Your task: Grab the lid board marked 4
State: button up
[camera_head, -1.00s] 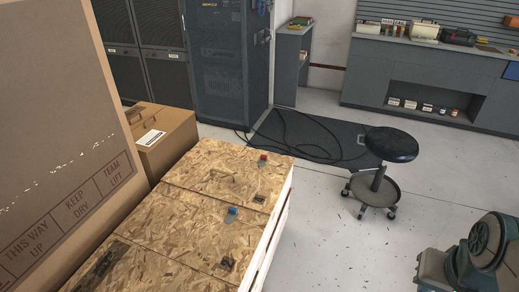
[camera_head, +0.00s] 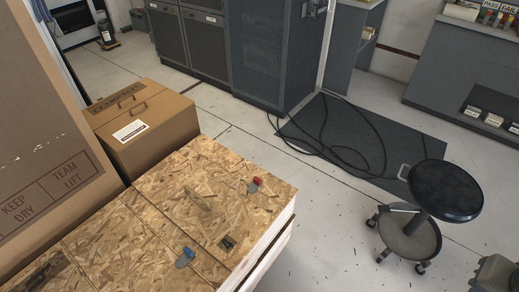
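A wooden crate (camera_head: 262,245) with a lid of several chipboard boards fills the lower left of the head view. The far lid board (camera_head: 190,170) has a pale handle (camera_head: 198,200), a red tag (camera_head: 255,185) and a small dark fitting (camera_head: 227,242). A middle lid board (camera_head: 125,240) has a blue tag (camera_head: 185,257) near its right end. A nearer lid board (camera_head: 45,270) is cut off by the picture's bottom edge and carries a dark patch. I cannot read a number 4 on any board.
A tall cardboard box (camera_head: 45,130) stands close on the left. A smaller carton (camera_head: 150,135) stands behind the crate. A black stool (camera_head: 445,190) is at the right, and cables (camera_head: 360,135) lie on a dark mat (camera_head: 400,145). The floor between crate and stool is clear.

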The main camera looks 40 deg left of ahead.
aim_at(223, 222)
jog(key=i, duration=0.7)
jog(key=u, duration=3.75)
jog(key=i, duration=0.5)
